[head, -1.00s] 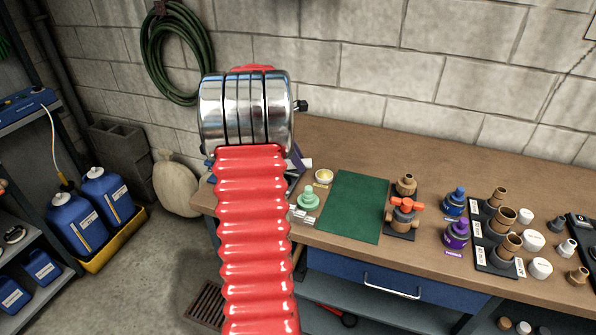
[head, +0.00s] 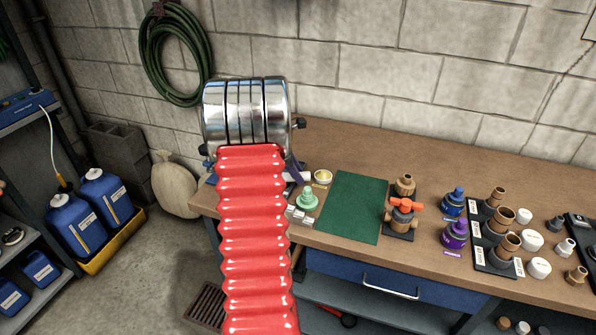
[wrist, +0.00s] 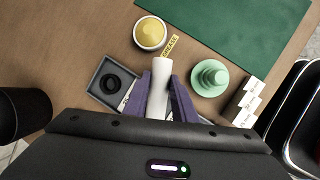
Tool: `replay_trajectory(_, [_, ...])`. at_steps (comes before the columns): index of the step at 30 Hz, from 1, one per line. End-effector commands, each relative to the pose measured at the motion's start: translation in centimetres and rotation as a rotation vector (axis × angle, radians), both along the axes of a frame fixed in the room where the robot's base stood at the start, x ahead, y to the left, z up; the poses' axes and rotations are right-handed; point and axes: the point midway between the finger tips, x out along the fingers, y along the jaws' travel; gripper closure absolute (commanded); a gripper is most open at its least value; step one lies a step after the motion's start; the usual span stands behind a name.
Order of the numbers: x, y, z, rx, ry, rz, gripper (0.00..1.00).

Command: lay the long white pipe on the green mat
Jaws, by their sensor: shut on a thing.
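The long white pipe (wrist: 158,72) shows in the wrist view between the two purple fingers of my gripper (wrist: 160,95), which is shut on it. Its far end points up in that view, toward the grease dish; its near part is hidden by my gripper body. The green mat (wrist: 235,32) lies at the top right of the wrist view, apart from the pipe. In the head view the mat (head: 350,207) is bare and lies right of my arm. My gripper is mostly hidden behind my red arm there, at the bench's left end.
A yellow grease dish (wrist: 150,32), a green knobbed piece (wrist: 210,78) and small white labelled blocks (wrist: 247,100) stand close to the pipe. A grey tray with a black ring (wrist: 111,83) is left of it. A valve with an orange handle (head: 403,207) stands right of the mat.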

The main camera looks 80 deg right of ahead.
Motion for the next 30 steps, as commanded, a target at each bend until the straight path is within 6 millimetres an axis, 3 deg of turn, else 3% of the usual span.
replay_trajectory(10, [0.05,0.02,-0.77,0.000,0.000,0.000,0.99])
replay_trajectory(11, [0.06,0.02,-0.80,0.000,0.000,0.000,0.75])
replay_trajectory(18, [0.08,0.02,-0.75,0.000,0.000,0.001,0.58])
replay_trajectory(30, [0.10,-0.01,-0.14,-0.001,0.000,0.002,0.57])
